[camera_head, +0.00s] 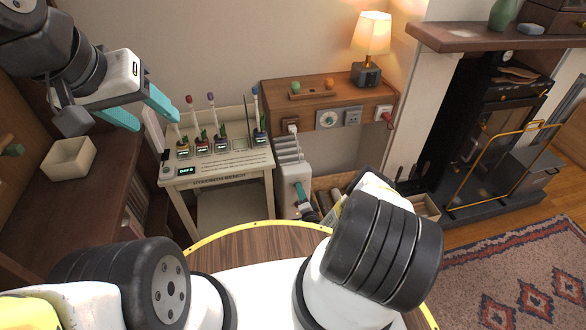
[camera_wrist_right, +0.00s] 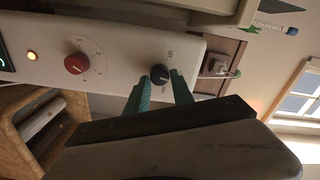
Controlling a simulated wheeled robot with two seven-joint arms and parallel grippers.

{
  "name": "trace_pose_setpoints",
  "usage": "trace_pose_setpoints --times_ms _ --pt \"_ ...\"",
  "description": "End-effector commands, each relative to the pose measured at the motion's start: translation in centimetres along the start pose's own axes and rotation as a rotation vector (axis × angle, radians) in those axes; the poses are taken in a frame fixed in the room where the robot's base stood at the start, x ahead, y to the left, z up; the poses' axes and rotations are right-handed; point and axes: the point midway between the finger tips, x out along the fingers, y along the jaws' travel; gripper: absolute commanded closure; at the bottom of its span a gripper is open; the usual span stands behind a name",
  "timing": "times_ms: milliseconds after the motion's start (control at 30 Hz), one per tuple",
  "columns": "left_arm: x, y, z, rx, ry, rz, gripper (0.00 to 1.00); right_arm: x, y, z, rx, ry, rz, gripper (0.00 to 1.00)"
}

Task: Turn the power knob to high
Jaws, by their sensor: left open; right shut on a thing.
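A white heater (camera_head: 288,172) stands right of the plant bench in the head view. Its control panel (camera_wrist_right: 118,50) fills much of the right wrist view. The panel carries a dark blue knob (camera_wrist_right: 159,75), with small markings beside it too small to read surely, and a red knob (camera_wrist_right: 76,64) with a numbered dial. My right gripper (camera_wrist_right: 160,90) is shut on the dark blue knob, its teal fingers on either side; the gripper (camera_head: 303,194) also shows at the heater in the head view. My left gripper (camera_head: 148,108) is open and empty, above and left of the bench.
A hyacinth bench (camera_head: 215,178) with several potted plants stands left of the heater. A wall shelf (camera_head: 325,95) with a lamp (camera_head: 371,45) and sockets is above. An amber light (camera_wrist_right: 33,56) glows on the panel. A cream box (camera_head: 68,160) sits at left.

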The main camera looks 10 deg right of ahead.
Motion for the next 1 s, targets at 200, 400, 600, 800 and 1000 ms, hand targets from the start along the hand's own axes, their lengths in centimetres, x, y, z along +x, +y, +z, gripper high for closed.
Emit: trace_pose_setpoints --times_ms 200,400,600,800,1000 --pt "0.00 0.00 0.00 0.000 0.000 0.000 0.44 -0.11 0.19 0.04 0.205 0.000 0.003 1.00" --pt "0.00 0.00 0.00 0.000 0.000 0.000 0.44 -0.11 0.23 0.08 0.394 0.000 0.003 1.00" --pt "0.00 0.00 0.00 0.000 0.000 0.000 0.44 -0.08 0.26 0.11 0.584 0.000 0.003 1.00" --pt "0.00 0.00 0.00 0.000 0.000 0.000 0.44 -0.09 0.30 0.14 0.761 0.000 0.003 1.00" --pt "0.00 0.00 0.00 0.000 0.000 0.000 0.44 -0.09 0.31 0.18 0.907 0.000 0.003 1.00"
